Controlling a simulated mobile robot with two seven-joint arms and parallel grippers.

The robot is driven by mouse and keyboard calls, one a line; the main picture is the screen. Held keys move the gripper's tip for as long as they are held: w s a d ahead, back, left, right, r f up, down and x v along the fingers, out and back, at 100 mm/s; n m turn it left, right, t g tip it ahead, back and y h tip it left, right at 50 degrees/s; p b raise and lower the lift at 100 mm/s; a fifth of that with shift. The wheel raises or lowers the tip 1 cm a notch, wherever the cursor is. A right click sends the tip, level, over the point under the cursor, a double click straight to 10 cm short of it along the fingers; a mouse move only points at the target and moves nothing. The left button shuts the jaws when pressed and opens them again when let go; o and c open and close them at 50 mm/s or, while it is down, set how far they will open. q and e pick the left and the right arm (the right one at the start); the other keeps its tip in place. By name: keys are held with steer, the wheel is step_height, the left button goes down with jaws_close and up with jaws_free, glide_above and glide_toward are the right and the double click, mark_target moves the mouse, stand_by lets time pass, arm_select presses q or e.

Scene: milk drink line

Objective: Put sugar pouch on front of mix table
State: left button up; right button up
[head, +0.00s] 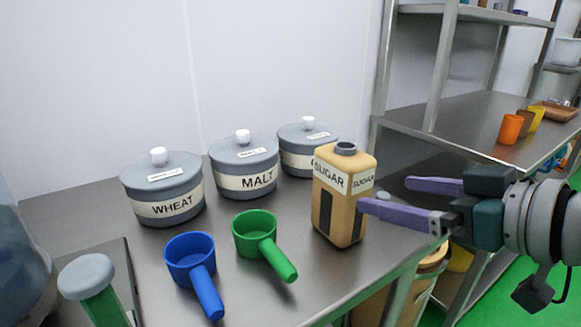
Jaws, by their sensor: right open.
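The sugar pouch (338,200) is a tan, box-shaped container with a grey cap and SUGAR labels. It stands upright on the steel mix table (215,282), near the table's right edge. My right gripper (383,196) comes in from the right with its two purple fingers open and pointing at the pouch. The near fingertip is close to the pouch's right side; I cannot tell if it touches. Nothing shows between the fingers. My left gripper is not in view.
Grey lidded pots marked WHEAT (163,190) and MALT (243,163), and a third pot (300,152), stand behind. A blue scoop (190,262) and a green scoop (256,236) lie in front. A steel shelf (460,122) with coloured cups stands at right.

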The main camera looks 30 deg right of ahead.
steer(key=s+a+f+g, duration=0.4)
steer(key=s+a+g, duration=0.1)
steer(key=s, duration=0.3)
steer(key=s+a+f+n+g+h, duration=0.1)
steer(key=s+a+f+g, duration=0.2)
steer(key=s+a+g, duration=0.2)
steer(key=s, duration=0.3)
steer(key=shift+s+a+f, duration=0.25)
steer(key=shift+a+f, duration=0.15)
